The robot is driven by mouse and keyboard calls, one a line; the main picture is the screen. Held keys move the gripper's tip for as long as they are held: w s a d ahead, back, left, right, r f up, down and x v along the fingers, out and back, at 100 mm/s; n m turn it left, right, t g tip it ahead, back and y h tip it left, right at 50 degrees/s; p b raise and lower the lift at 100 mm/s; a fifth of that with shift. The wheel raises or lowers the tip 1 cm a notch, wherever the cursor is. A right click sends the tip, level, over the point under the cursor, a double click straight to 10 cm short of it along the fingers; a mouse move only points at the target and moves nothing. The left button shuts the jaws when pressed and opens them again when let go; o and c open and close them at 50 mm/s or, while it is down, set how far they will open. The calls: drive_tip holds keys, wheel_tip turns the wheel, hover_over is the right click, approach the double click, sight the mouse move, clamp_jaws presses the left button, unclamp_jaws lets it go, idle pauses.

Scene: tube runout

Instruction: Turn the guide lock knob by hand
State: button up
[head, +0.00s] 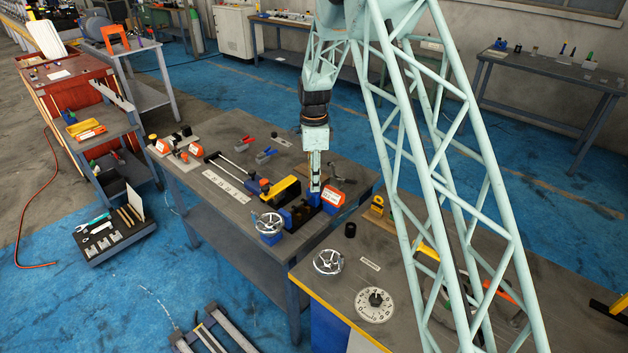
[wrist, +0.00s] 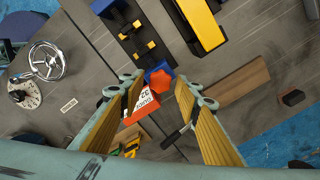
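A small orange-red lobed knob (wrist: 160,79) shows in the wrist view, at the end of a blue block (wrist: 154,68). An orange block with a white label (wrist: 142,108) sits beside it; it also shows in the head view (head: 334,199). I take the lobed knob to be the guide lock knob. My gripper (wrist: 155,86) is open, its yellow-padded fingers on either side of the knob in the wrist view. Nothing is held. In the head view my gripper (head: 315,187) points down over the blue block; the knob cannot be made out there, and contact cannot be told.
A yellow-and-black block (head: 281,191) stands left of my gripper. A handwheel on a blue base (head: 268,223) is at the bench's front edge. The front-right bench carries another handwheel (head: 328,262) and a dial (head: 375,304). A wooden strip (wrist: 236,86) lies right of my fingers.

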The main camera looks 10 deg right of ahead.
drive_tip(key=shift+r, duration=0.15)
drive_tip(key=shift+r+p, duration=0.4)
drive_tip(key=shift+r, duration=0.5)
